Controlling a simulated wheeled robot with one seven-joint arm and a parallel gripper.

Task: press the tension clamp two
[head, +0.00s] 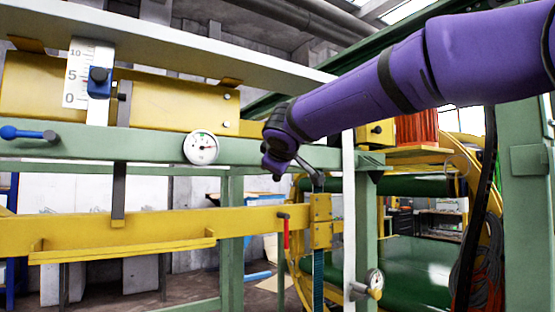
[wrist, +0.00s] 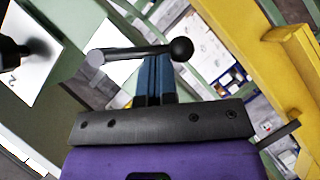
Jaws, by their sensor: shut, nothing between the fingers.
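A grey metal lever with a black ball knob (wrist: 181,49) crosses the wrist view just beyond my gripper's dark plate. It looks like the clamp handle, though no label or number shows. My gripper (wrist: 154,75) shows as two blue-grey fingers close together, with the lever across their tips. I cannot tell whether they touch it. In the head view, my purple arm comes from the upper right, and my gripper (head: 275,168) is small and dark beside the grey lever (head: 314,175) above the yellow bracket (head: 320,220).
A round dial gauge (head: 201,148) sits on the green beam (head: 110,145) left of my gripper. A blue-handled lever (head: 28,133) and a scale (head: 76,75) are farther left. A red handle (head: 286,235) hangs below on the yellow beam (head: 160,228). A white vertical post (head: 348,225) stands close right.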

